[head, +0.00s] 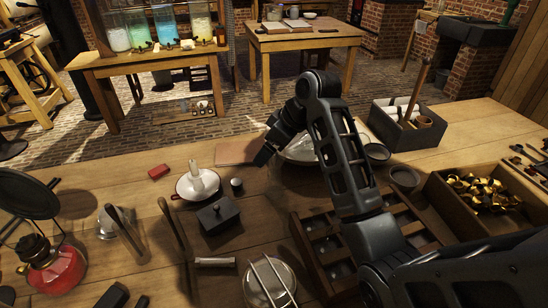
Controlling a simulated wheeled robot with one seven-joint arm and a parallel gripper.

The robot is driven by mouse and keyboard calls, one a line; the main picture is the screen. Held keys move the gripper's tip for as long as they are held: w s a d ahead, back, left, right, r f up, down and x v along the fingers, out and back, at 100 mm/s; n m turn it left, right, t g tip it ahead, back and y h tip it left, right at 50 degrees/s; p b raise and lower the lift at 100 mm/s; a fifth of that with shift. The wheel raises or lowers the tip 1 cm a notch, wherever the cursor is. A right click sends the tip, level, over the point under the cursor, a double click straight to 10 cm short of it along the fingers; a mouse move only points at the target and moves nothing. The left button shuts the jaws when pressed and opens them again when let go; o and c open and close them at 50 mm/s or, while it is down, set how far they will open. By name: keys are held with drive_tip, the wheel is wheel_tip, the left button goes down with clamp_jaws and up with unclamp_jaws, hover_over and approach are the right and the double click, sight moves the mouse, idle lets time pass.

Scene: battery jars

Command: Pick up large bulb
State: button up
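I cannot single out the large bulb for sure. A large pale round thing (299,151) lies at the back of the near table, partly hidden behind my arm; I cannot tell whether it is a bowl or glass.
A white dish with a candle-like piece (203,182), a dark lidded box (218,215) and a red lantern (55,270) stand left. A grey tool box (402,129), a crate of brassy pieces (487,192) and a compartment tray (322,243) stand right.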

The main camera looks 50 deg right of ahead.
drive_tip(key=shift+w+f, duration=0.1)
drive_tip(key=shift+f, duration=0.1)
drive_tip(key=shift+c, duration=0.3)
drive_tip(key=c, duration=1.2)
